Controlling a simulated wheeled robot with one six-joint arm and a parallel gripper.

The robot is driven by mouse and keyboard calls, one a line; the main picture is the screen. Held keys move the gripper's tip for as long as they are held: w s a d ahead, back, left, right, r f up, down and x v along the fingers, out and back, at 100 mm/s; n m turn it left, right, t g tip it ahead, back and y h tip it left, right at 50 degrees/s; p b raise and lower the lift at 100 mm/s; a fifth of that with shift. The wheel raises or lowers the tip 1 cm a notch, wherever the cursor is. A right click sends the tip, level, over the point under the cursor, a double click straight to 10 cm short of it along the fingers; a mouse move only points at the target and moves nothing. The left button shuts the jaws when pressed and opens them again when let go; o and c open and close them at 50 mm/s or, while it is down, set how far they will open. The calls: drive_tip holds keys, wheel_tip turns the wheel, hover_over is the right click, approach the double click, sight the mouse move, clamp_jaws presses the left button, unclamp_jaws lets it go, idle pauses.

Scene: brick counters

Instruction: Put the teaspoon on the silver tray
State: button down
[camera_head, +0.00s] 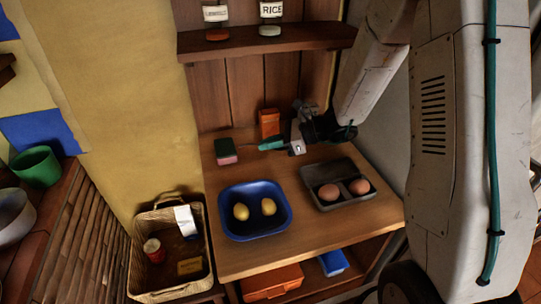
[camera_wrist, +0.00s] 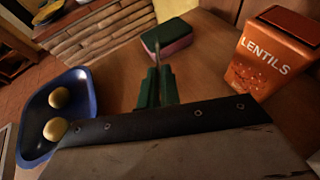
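I do not make out a teaspoon in either view. The only tray of a grey metal colour is a dark grey one (camera_head: 325,205) on the right of the wooden counter, with two brown eggs in it; I cannot tell whether it is the silver tray. My gripper (camera_head: 262,146) is above the back of the counter, pointing left towards a green and pink sponge (camera_head: 226,151). The sponge (camera_wrist: 168,38) lies beyond the fingertips.
A blue tray (camera_head: 231,235) with two yellow lemon-like items stands front left. An orange lentils container (camera_head: 269,122) is behind my gripper. A shelf (camera_head: 265,42) with jars hangs above. A wicker basket (camera_head: 143,285) sits left, lower down. Bare counter lies between sponge and trays.

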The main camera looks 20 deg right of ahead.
sight(269, 161)
drive_tip(key=shift+f, duration=2.05)
drive_tip(key=shift+f, duration=0.15)
drive_tip(key=c, duration=1.6)
unclamp_jaws()
